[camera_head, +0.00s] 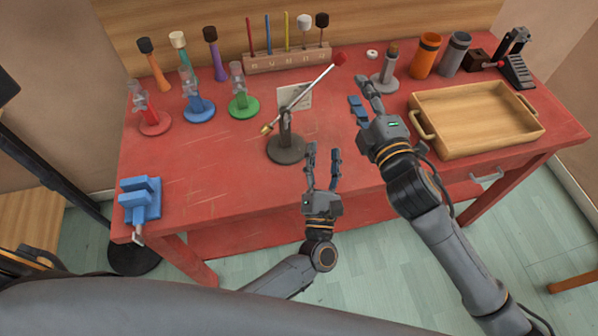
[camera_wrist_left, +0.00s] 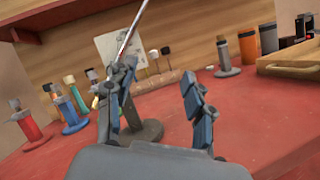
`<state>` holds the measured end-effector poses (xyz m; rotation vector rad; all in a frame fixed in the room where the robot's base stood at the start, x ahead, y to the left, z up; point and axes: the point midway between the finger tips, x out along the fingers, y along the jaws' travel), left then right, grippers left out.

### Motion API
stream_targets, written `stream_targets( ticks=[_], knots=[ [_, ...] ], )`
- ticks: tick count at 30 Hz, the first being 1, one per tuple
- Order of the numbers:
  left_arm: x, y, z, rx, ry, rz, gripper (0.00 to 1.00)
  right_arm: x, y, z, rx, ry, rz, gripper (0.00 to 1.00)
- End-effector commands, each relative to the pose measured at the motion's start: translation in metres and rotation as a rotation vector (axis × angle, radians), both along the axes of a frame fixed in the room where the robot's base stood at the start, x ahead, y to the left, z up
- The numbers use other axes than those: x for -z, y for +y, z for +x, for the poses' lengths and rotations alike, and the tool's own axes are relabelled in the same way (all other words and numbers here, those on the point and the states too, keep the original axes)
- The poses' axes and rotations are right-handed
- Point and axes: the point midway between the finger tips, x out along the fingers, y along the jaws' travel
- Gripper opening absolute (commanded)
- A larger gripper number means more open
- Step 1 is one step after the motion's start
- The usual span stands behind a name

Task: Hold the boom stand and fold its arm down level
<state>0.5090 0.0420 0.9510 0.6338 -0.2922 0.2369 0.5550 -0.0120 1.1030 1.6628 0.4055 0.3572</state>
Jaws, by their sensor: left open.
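The boom stand (camera_head: 287,149) stands upright on the red table, with a dark round base and a short post. Its thin arm (camera_head: 306,92) is tilted, rising to the right to a red tip, with a brass-coloured low end at the left. My left gripper (camera_head: 323,160) is open and empty, just to the right of the base, not touching it in the head view. In the left wrist view the base (camera_wrist_left: 149,131) shows between the fingers, and the left finger hides much of the post. My right gripper (camera_head: 363,101) is open and empty, right of the stand.
A wooden tray (camera_head: 480,145) lies at the right. A blue vise (camera_head: 139,199) sits at the front left corner.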

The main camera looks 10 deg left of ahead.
Motion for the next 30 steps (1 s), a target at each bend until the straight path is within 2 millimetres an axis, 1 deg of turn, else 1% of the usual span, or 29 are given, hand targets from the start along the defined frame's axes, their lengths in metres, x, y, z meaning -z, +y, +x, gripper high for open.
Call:
stream_targets(
  ticks=[1, 3, 6, 9, 14, 17, 20, 30],
  knots=[
    [0.008, 0.011, -0.003, -0.038, 0.035, -0.140, 0.53, 0.000, 0.000, 0.000, 0.000, 0.000, 0.000, 0.38],
    [0.020, 0.025, -0.007, -0.088, 0.071, -0.310, 0.53, 0.000, 0.000, 0.000, 0.000, 0.000, 0.000, 0.38],
    [0.036, 0.040, -0.013, -0.152, 0.106, -0.498, 0.53, 0.000, 0.000, 0.000, 0.000, 0.000, 0.000, 0.38],
    [0.048, 0.048, -0.019, -0.197, 0.124, -0.617, 0.53, 0.000, 0.000, 0.000, 0.000, 0.000, 0.000, 0.38],
    [0.055, 0.055, -0.018, -0.224, 0.132, -0.687, 0.53, 0.000, 0.000, 0.000, 0.000, 0.000, 0.000, 0.38],
    [0.055, 0.060, -0.008, -0.223, 0.131, -0.689, 0.53, 0.000, 0.000, 0.000, 0.000, 0.000, 0.000, 0.38],
    [0.054, 0.069, 0.007, -0.224, 0.129, -0.687, 0.53, 0.000, 0.000, 0.000, 0.000, 0.000, 0.000, 0.38],
    [0.054, 0.099, 0.067, -0.222, 0.131, -0.683, 0.53, 0.000, 0.000, 0.000, 0.000, 0.000, 0.000, 0.38]
  ],
)
